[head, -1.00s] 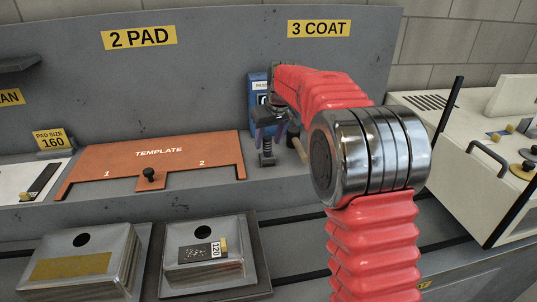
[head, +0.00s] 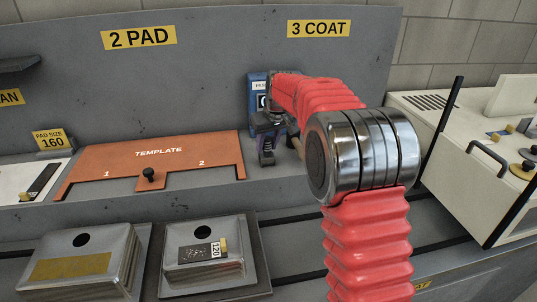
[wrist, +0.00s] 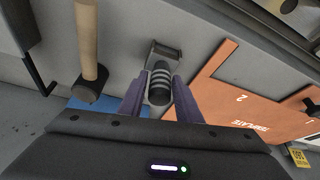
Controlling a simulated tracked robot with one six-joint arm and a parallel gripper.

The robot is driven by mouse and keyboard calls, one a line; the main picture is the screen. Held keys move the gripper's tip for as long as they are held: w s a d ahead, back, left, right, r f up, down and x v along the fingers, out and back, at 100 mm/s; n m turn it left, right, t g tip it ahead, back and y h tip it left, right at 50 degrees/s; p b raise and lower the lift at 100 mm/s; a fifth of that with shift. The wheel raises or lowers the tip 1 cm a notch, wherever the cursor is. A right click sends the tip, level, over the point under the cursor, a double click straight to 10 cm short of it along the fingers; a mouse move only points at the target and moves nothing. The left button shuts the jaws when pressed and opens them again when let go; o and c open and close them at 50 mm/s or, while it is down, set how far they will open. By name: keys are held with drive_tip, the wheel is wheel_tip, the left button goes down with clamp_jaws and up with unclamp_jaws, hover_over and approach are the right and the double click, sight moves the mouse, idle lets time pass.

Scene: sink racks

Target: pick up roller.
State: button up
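The roller (wrist: 160,84) has a dark grip with pale bands and a grey head at its far end. In the wrist view it lies between the two purple-grey fingers of my gripper (wrist: 158,92). The fingers are apart, one on each side of the grip, and do not look closed on it. In the head view my gripper (head: 268,134) is in front of the back panel, right of the template. The roller (head: 267,157) shows just below it, partly hidden by the fingers.
A wooden-handled tool with a dark end (wrist: 89,80) lies beside the roller. A blue box (head: 256,90) stands behind my gripper. The orange template (head: 205,157) with a black knob lies to the left. A cream machine (head: 475,140) stands at the right.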

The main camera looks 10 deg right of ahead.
clamp_jaws()
drive_tip(key=shift+r, duration=0.1)
wheel_tip(320, 180, up, 10)
drive_tip(key=shift+f, duration=0.1)
idle(0.6)
idle(0.5)
